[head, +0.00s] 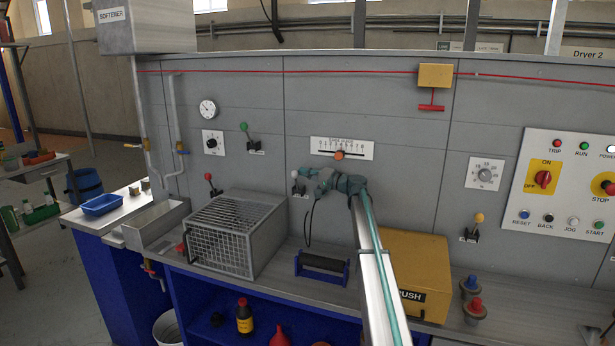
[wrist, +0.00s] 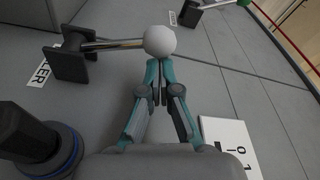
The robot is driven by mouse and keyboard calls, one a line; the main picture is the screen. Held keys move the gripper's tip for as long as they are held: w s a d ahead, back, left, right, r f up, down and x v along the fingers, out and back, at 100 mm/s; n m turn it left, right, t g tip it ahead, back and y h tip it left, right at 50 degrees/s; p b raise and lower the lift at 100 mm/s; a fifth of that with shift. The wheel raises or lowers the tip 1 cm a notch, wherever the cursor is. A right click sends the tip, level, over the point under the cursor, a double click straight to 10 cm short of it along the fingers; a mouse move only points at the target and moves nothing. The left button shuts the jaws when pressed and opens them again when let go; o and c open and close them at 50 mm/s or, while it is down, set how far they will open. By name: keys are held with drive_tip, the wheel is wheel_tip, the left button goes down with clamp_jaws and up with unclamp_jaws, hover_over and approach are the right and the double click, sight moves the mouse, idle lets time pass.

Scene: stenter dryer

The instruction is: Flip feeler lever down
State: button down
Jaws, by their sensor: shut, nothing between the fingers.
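The feeler lever has a white ball knob (wrist: 160,40) on a metal shaft that runs from a dark base on the grey panel. A label ending in "LER" lies beside the base in the wrist view. In the head view, its white knob (head: 295,174) stands above the base, so the lever points up. My gripper (wrist: 157,82) is shut and empty, with its fingertips right at the knob; I cannot tell whether they touch it. In the head view my gripper (head: 304,174) is just right of the knob and partly hides the lever's surroundings.
A scale plate (head: 342,148) is above my gripper. A red-knobbed lever (head: 208,177) and a green-knobbed lever (head: 243,127) are to the left. A wire cage (head: 225,250), a blue roller stand (head: 322,280) and a yellow box (head: 415,262) stand on the bench below.

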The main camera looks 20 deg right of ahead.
drive_tip(key=shift+s+a+f, duration=0.1)
drive_tip(key=shift+s+a+f+n+b, duration=0.15)
drive_tip(key=shift+n+b, duration=0.15)
drive_tip(key=shift+b, duration=0.55)
drive_tip(key=s+a+f+n+y+b, duration=0.2)
drive_tip(key=n+b, duration=0.6)
drive_tip(key=b, duration=1.3)
drive_tip(key=s+a+f, duration=0.1)
drive_tip(key=s, duration=0.1)
drive_tip(key=shift+s+f+n, duration=0.3)
drive_tip(key=shift+n, duration=0.1)
drive_tip(key=shift+a+b, duration=0.1)
drive_tip(key=shift+b, duration=0.25)
drive_tip(key=shift+s, duration=0.1)
drive_tip(key=v, duration=0.7)
drive_tip(key=shift+d, duration=0.25)
